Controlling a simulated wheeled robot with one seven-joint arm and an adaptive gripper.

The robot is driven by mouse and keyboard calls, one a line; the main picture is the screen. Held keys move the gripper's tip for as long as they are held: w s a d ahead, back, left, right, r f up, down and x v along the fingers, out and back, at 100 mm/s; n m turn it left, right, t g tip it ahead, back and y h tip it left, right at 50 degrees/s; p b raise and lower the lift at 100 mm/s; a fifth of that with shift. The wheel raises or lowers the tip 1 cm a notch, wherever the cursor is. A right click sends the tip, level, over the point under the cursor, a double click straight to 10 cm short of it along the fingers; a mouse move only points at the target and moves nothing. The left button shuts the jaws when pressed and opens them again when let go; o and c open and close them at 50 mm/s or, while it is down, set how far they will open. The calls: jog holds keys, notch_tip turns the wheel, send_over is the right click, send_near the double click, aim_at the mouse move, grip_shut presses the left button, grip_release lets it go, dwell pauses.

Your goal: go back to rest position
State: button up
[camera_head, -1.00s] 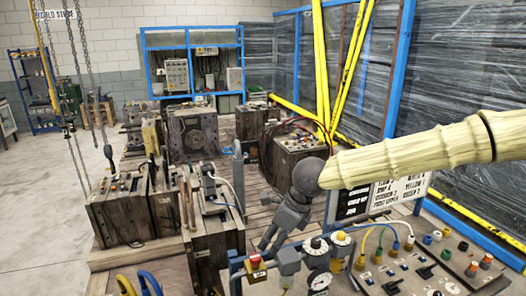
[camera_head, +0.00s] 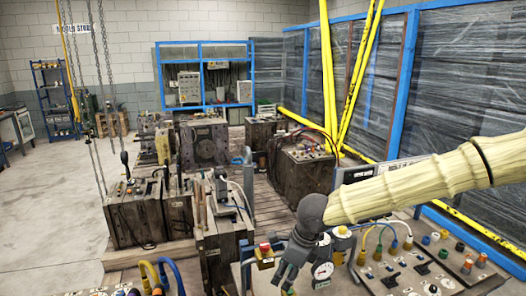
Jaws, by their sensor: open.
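My gripper (camera_head: 287,268) is dark grey and hangs at the end of my pale yellow, ribbed arm, which comes in from the right edge. Its fingers point down and to the left, apart, with nothing seen between them. In the picture it overlaps the left part of a control panel (camera_head: 405,283) with knobs, cables and a gauge. I cannot tell how far above the panel it is.
Wooden mould blocks (camera_head: 140,220) stand on a pallet platform left of my gripper. Chains (camera_head: 99,90) hang at the left. A blue-framed, plastic-covered wall (camera_head: 450,80) and yellow poles (camera_head: 328,80) stand behind my arm. Bare floor (camera_head: 60,205) lies at the left.

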jog(key=s+d+f+n+h, duration=0.1)
jog(key=s+d+f+n, duration=0.25)
jog(key=f, duration=0.45)
jog(key=s+d+f+n+h, duration=0.1)
jog(key=s+d+f+n, duration=0.1)
jog(key=s+f, duration=0.35)
jog(key=s+d+f+n+h, duration=0.2)
jog(key=f+n, duration=0.1)
jog(key=f, duration=0.6)
jog(key=s+d+f+n+g, duration=0.1)
jog(key=s+d+f+n, duration=0.25)
jog(key=s, duration=0.55)
jog(key=s+d+f+n+y, duration=0.1)
jog(key=s+d+f+n, duration=0.2)
jog(key=s+f+n, duration=0.35)
jog(key=s+d+f+n+g, duration=0.1)
jog(key=s+d+f+n, duration=0.2)
jog(key=s, duration=0.7)
notch_tip(320, 180, down, 15)
jog(key=b, duration=1.5)
jog(key=shift+a, duration=0.15)
